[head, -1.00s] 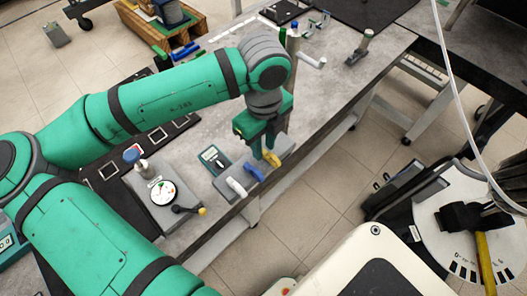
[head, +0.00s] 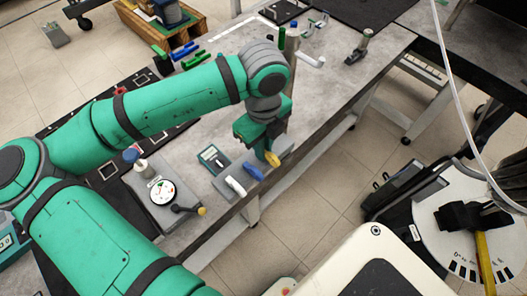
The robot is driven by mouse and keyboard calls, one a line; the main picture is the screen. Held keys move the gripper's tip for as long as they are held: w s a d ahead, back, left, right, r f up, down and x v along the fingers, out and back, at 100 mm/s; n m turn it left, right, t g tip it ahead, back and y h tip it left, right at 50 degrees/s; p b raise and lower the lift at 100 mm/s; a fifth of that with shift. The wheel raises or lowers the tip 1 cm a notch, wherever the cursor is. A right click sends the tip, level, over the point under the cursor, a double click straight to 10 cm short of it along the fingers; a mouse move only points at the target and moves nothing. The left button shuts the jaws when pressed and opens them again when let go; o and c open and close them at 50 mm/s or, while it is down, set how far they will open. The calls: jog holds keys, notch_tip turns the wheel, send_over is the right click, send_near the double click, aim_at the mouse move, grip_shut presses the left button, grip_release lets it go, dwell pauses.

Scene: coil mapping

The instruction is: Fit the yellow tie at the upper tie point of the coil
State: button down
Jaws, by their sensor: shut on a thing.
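The yellow tie (head: 272,158) shows at the tip of my gripper (head: 265,152), at the near edge of the grey bench. My gripper points down and is shut on the tie. The fingers and my wrist hide part of it, and I cannot tell whether the tie still touches its rest. A blue tie (head: 253,172) and a white one (head: 235,186) lie in a row to the left of it. I cannot pick out the coil or its upper tie point with certainty.
A dial gauge box (head: 162,200) with a crank stands left of the row, with a small meter (head: 212,157) behind. An upright post (head: 292,45) and a white handle (head: 312,62) stand behind my wrist. The right part of the bench (head: 345,90) is mostly clear.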

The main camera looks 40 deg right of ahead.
jog(key=shift+r, duration=1)
dwell(0.3)
jog(key=shift+r, duration=1.65)
jog(key=shift+a, duration=0.1)
